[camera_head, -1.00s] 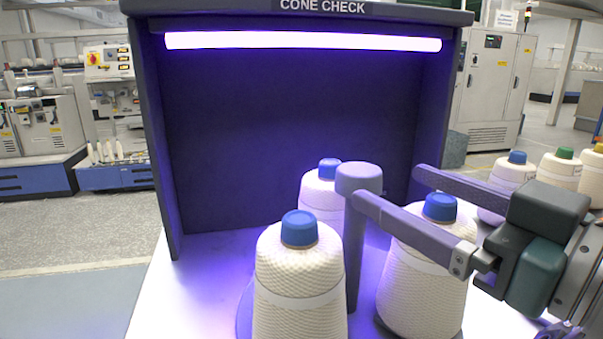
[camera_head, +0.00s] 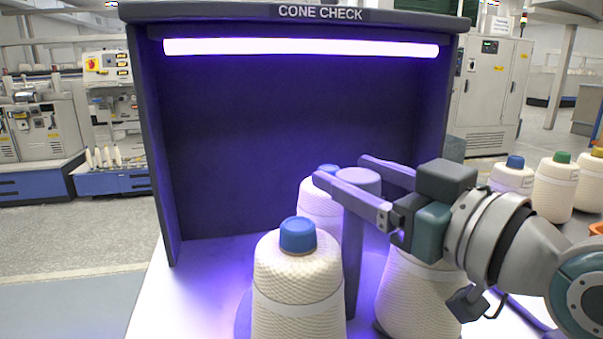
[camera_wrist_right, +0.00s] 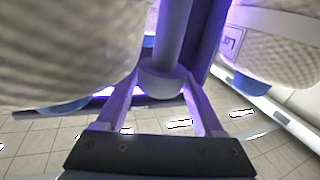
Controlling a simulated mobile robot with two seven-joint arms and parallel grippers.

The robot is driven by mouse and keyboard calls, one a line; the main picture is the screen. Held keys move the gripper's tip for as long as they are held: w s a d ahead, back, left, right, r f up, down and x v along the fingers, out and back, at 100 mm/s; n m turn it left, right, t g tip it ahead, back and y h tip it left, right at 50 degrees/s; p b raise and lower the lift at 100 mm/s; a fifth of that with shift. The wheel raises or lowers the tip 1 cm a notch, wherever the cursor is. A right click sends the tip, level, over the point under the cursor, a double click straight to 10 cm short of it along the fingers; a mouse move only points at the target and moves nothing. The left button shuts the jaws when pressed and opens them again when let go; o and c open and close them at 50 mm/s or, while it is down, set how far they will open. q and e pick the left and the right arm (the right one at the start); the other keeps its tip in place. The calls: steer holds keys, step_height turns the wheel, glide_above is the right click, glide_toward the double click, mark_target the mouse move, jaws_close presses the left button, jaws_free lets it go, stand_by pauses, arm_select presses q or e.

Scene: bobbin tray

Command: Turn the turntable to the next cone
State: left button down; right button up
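The turntable (camera_head: 243,318) shows only as a strip of its edge under the cones. Its upright post (camera_head: 352,250) has a rounded knob (camera_head: 362,180) on top. White cones with blue caps stand around it: one in front (camera_head: 298,285), one behind (camera_head: 318,208), one at right (camera_head: 415,300) with its top hidden by my arm. My right gripper (camera_head: 345,172) is open, its fingers reaching either side of the knob. The right wrist view shows the knob (camera_wrist_right: 163,84) between the fingers; contact is unclear. My left gripper is not in view.
A dark booth (camera_head: 290,130) with a lit purple tube (camera_head: 300,48) encloses the back and sides. More cones with blue, green and yellow caps (camera_head: 555,185) stand at right. The white tabletop (camera_head: 190,300) is clear at left.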

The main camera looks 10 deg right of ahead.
jaws_close()
stand_by(0.3)
stand_by(0.3)
